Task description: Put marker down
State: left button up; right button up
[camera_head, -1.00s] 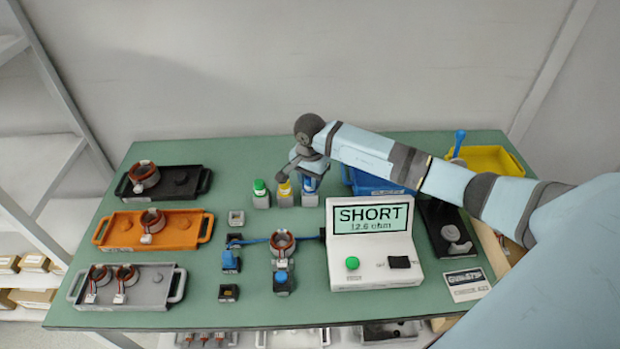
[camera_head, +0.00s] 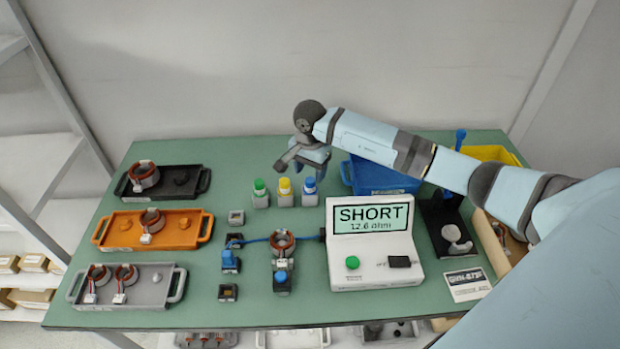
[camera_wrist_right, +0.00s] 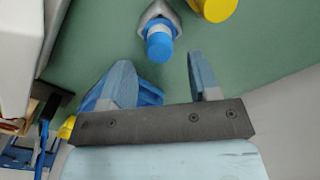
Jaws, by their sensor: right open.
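Three markers with green (camera_head: 260,186), yellow (camera_head: 284,185) and blue (camera_head: 309,186) caps stand upright in a row of grey holders towards the back of the table. My right gripper (camera_head: 291,163) is open and empty, above and behind the blue-capped marker and apart from it. In the right wrist view my right gripper (camera_wrist_right: 165,82) shows its two fingers spread, with the blue-capped marker (camera_wrist_right: 159,45) in its holder beyond them and part of the yellow one (camera_wrist_right: 214,8) at the top edge. My left gripper is not in view.
The tester (camera_head: 372,275) reads SHORT, 12.6 ohm. A stator (camera_head: 283,243) sits in a fixture left of it. Black (camera_head: 205,176), orange (camera_head: 207,228) and grey (camera_head: 178,284) trays stand at the left. A blue bin (camera_head: 375,178) lies under my right arm.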

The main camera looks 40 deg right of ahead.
notch_tip(320, 180, up, 9)
jog(key=shift+f+b, duration=0.2)
jog(key=shift+b, duration=0.25)
dwell(0.3)
